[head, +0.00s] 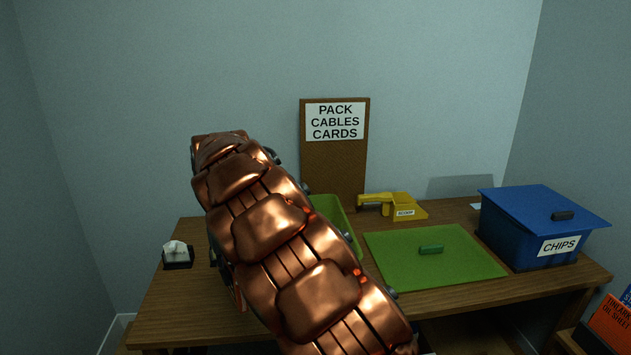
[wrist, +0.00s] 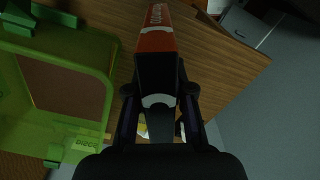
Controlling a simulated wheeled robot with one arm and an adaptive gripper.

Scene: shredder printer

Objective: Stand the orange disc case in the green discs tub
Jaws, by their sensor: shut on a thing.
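My gripper (wrist: 160,95) is shut on the orange disc case (wrist: 157,42), which has white lettering and a dark end towards the camera. In the wrist view the case is over the brown desk, to the right of the green discs tub (wrist: 97,98) and apart from it in the picture. The tub is open at the top, with a label on its wall.
A green lid (head: 470,262) with a handle lies flat on the desk (head: 185,310). A yellow tool (head: 408,206) is behind it. A blue lidded CHIPS box (head: 510,232) stands right. A tissue box (head: 177,258) is at the left edge. A cork board (head: 334,170) stands at the back.

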